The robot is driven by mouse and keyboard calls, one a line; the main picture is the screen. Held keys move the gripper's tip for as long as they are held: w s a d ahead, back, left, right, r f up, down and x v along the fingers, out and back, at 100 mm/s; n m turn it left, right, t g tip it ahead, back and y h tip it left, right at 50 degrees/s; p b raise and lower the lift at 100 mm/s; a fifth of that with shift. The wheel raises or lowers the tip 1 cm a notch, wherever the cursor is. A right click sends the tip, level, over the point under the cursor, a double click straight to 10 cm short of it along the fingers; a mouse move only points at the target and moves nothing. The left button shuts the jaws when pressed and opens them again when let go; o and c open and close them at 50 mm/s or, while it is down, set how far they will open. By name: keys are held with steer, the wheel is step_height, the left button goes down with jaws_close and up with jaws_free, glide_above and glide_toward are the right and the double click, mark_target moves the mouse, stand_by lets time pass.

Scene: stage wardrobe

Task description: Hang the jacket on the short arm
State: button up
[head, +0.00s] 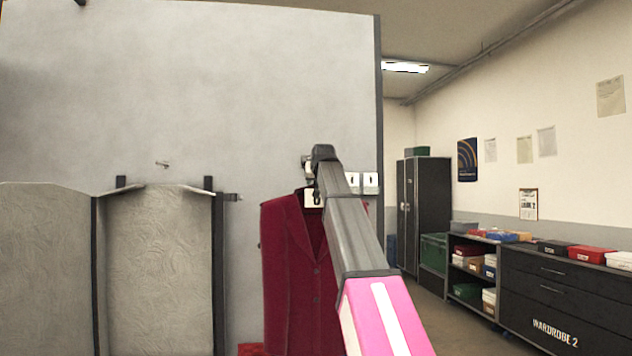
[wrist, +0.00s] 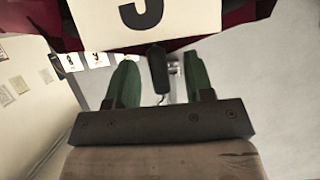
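The dark red jacket (head: 290,270) hangs upright on a hanger, right of centre in the head view, partly hidden by my arm. In the wrist view its cloth (wrist: 265,12) and a pale tag (wrist: 185,22) with a dark number, cut off by the edge, fill the top. My gripper (wrist: 160,75) has its green fingers apart, one on each side of the hanger's dark stem (wrist: 157,68), with gaps showing. A metal fitting (head: 307,165) shows beside my gripper in the head view. Small pegs show on the wall (head: 162,164) and beside the screen (head: 232,197); which is the short arm I cannot tell.
A grey folding screen (head: 155,260) stands at the left before a large grey panel (head: 200,80). A dark cabinet (head: 425,215), shelves with boxes and a drawer unit (head: 560,295) line the right wall.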

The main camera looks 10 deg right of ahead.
steer(key=shift+s, duration=0.1)
steer(key=v, duration=1.1)
steer(key=w+f+g, duration=0.1)
steer(key=f, duration=0.7)
steer(key=f+g, duration=0.1)
steer(key=f, duration=0.8)
steer(key=w+f+g, duration=0.1)
steer(key=f, duration=0.8)
steer(key=shift+w+f, duration=0.25)
steer(key=shift+w, duration=0.1)
steer(key=s+f+g, duration=0.2)
steer(key=f, duration=1)
steer(key=s+f+g, duration=0.1)
steer(key=s+f, duration=0.2)
steer(key=f, duration=0.8)
steer(key=s+f+g, duration=0.3)
steer(key=s+f, duration=0.9)
steer(key=f, duration=0.5)
steer(key=s+f+g, duration=0.3)
steer(key=s+f, duration=1)
steer(key=f, duration=0.4)
steer(key=shift+s+f+g, duration=0.2)
steer(key=shift+f+g, duration=0.2)
